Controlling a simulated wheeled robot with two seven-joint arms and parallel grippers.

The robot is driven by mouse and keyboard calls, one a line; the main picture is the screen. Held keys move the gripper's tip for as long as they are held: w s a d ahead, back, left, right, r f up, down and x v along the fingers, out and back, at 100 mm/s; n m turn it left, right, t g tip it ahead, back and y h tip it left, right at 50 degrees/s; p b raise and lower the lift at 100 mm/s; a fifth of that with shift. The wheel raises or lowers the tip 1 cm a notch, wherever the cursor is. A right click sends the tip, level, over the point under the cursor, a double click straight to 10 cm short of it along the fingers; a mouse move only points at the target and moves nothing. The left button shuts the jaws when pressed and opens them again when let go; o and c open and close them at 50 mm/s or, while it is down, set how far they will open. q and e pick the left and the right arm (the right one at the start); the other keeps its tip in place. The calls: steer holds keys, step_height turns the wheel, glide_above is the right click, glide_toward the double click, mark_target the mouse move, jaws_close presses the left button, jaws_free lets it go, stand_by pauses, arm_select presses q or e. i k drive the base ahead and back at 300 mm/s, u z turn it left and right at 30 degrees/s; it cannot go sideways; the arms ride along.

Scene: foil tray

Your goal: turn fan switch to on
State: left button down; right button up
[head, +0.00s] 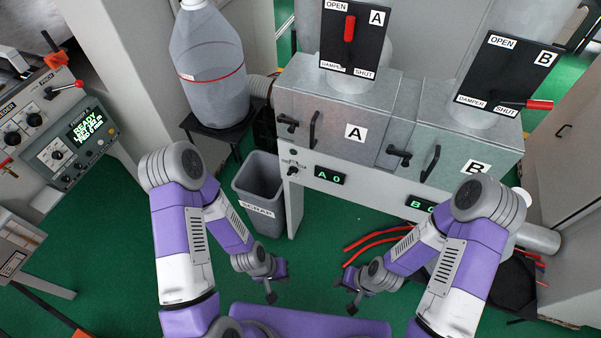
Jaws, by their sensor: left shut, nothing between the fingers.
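A small dark switch knob (292,171) sits on the pale front panel below cabinet A, left of the green A 0 display (330,175). Small lettering is above it, too small to read, so I cannot tell for sure that it is the fan switch or how it is set. My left gripper (271,296) is shut and empty, low over the floor in front of the panel, apart from the knob. My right gripper (351,307) is to its right, also away from the panel; its fingers are too small to judge.
A grey scrap bin (258,185) stands left of the panel, below a large plastic jug (207,75) on a black stand. Damper plates A (372,40) and B (480,75) have red handles. Red hoses (375,238) lie under the cabinet. A control console (60,130) stands left.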

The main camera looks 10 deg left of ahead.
mark_target(293, 170)
steer(key=u, duration=1.1)
steer(key=i, duration=0.55)
steer(key=z, duration=0.45)
